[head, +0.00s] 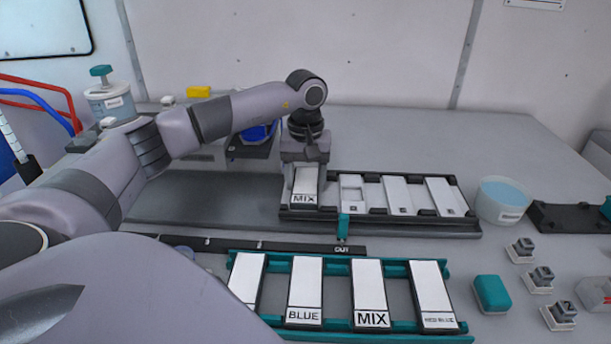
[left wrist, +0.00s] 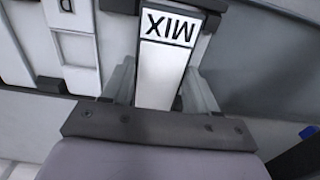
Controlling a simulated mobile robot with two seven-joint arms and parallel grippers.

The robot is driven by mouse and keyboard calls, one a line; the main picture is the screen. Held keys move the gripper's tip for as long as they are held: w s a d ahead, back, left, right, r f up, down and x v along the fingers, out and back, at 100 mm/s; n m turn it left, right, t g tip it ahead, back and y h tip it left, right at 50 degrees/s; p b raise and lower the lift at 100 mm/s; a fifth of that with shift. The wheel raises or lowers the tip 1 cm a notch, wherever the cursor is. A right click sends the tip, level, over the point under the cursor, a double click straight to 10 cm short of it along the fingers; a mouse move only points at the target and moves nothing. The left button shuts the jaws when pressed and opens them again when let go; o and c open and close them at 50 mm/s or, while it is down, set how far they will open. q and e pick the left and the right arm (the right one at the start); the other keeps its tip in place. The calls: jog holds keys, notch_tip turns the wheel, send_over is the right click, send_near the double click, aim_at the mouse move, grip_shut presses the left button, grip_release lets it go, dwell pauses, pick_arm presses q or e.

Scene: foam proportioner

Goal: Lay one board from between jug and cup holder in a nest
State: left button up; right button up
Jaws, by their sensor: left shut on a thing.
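A white board marked MIX (head: 304,186) is at the leftmost place of the black rack (head: 380,225) at the back. My left gripper (head: 305,165) is over this board, pointing down. In the left wrist view its two fingers stand on either side of the MIX board (left wrist: 163,70), and the gripper is shut on it. Whether the board rests fully in the nest I cannot tell. Three more places to its right show pale faces, the nearest one (head: 352,192) with a square opening. My right gripper is not in view.
A teal rack (head: 447,268) in front holds several boards, including BLUE (head: 306,285), MIX (head: 370,290) and RED BLUE (head: 432,292). A tub of blue liquid (head: 502,200) stands right of the black rack. A teal block (head: 492,294) and small switches (head: 541,277) lie front right.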

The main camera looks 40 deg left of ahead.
pick_arm(q)
jog(key=o, duration=1.4)
jog(key=shift+c, duration=0.2)
notch_tip(320, 180, up, 3)
jog(key=p, duration=0.2)
jog(key=shift+p, duration=0.3)
notch_tip(320, 180, up, 2)
jog(key=shift+r, duration=1.5)
jog(key=shift+s+d+f, duration=0.1)
